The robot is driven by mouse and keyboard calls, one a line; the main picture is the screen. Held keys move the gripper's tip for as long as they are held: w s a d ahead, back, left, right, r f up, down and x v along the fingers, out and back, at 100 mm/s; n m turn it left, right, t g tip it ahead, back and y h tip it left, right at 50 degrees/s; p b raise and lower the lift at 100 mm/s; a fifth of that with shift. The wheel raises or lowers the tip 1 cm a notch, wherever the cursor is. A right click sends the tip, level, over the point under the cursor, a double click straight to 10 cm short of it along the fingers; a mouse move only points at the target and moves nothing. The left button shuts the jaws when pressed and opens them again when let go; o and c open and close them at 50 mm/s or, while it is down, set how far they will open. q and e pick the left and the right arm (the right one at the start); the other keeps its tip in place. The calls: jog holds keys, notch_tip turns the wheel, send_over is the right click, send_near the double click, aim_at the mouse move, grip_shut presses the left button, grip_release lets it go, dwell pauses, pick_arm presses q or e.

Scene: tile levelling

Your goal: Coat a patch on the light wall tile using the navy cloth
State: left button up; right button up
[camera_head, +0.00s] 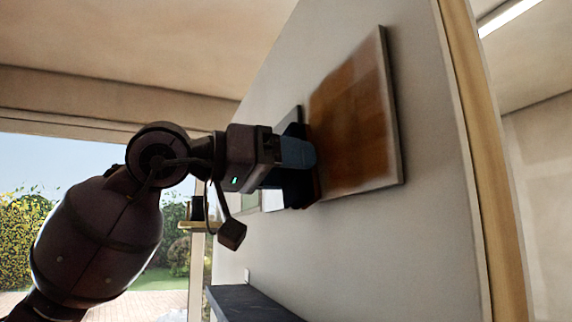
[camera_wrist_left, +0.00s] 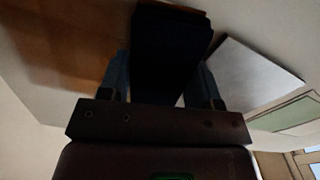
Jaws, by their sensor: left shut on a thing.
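My left gripper (camera_head: 297,155) is shut on the navy cloth (camera_head: 297,188), a dark folded block between its blue-grey fingers. In the left wrist view the cloth (camera_wrist_left: 170,50) sits between the two fingers (camera_wrist_left: 162,85). The light wall tile (camera_head: 291,115) is mostly hidden behind the gripper and cloth in the head view. In the left wrist view the light tile (camera_wrist_left: 248,75) is a pale square just right of the cloth. The cloth is close to the wall near the tile's edge; I cannot tell whether it touches. My right gripper is not in view.
A brown wall panel (camera_head: 355,120) hangs to the right of the gripper, close to the cloth. A pale green panel (camera_wrist_left: 290,115) lies beyond the light tile. A dark ledge (camera_head: 250,303) runs below along the wall (camera_head: 420,235). The wall right of the brown panel is bare.

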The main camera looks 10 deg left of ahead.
aim_at(360, 147)
pick_arm(q)
jog(key=shift+w+d, duration=0.1)
jog(key=shift+d, duration=0.05)
jog(key=shift+s+d+b, duration=0.3)
jog(key=shift+s+d, duration=0.05)
jog(key=shift+s, duration=0.2)
jog(key=shift+s+d+b, duration=0.2)
jog(key=shift+s+d, duration=0.2)
jog(key=shift+s, duration=0.25)
jog(key=shift+s+d+b, duration=0.2)
jog(key=shift+s+d, duration=0.2)
jog(key=shift+s, duration=0.2)
jog(key=shift+s+d+b, duration=0.3)
jog(key=shift+s+d, duration=0.6)
jog(key=shift+s, duration=0.3)
jog(key=shift+s+d, duration=0.5)
jog(key=shift+s, duration=0.2)
jog(key=shift+s+d+b, duration=0.35)
jog(key=shift+s+d, duration=0.15)
jog(key=shift+s, duration=0.3)
